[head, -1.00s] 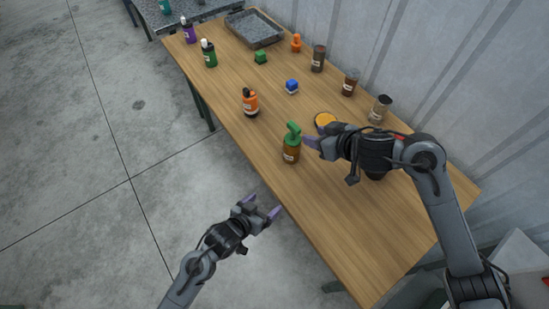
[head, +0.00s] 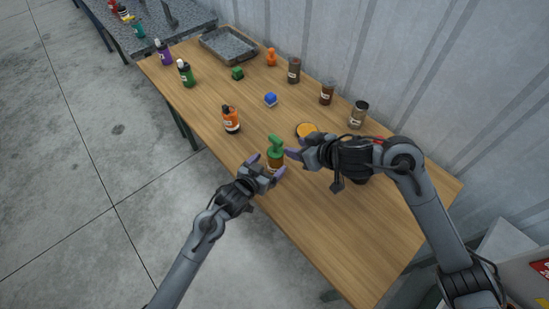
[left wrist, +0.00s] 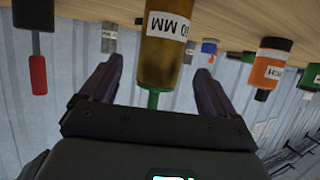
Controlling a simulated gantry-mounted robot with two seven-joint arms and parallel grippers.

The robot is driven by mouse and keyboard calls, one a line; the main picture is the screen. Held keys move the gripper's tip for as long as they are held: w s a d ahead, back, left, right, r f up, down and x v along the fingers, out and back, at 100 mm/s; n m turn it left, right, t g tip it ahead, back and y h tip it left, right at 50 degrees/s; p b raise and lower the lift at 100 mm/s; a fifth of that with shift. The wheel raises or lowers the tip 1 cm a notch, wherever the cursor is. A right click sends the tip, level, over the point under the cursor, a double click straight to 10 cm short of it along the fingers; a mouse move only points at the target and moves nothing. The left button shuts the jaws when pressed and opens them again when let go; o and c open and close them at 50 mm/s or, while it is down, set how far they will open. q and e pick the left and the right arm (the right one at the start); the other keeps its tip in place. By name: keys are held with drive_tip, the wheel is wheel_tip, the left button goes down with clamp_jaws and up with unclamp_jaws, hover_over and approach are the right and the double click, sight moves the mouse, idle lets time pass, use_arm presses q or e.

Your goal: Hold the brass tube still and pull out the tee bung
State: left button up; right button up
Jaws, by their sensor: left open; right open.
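The brass tube (head: 276,162) stands upright near the front edge of the wooden table, with the green tee bung (head: 275,145) in its top. In the left wrist view, which is upside down, the tube (left wrist: 165,50) bears a white label and the bung (left wrist: 153,98) shows partly below it. My left gripper (head: 266,165) is open, with a finger on either side of the tube; contact is not visible. My right gripper (head: 296,150) is open just right of the bung and apart from it; its far finger is hard to see.
An orange bottle (head: 231,119) stands left of the tube. An orange-topped round item (head: 307,131) lies behind, near my right gripper. The table's front right (head: 340,240) is clear.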

use_arm(q)
drive_tip(key=shift+x, duration=2.75)
drive_tip(key=shift+c, duration=0.4)
drive_tip(key=c, duration=1)
drive_tip(key=shift+c, duration=0.2)
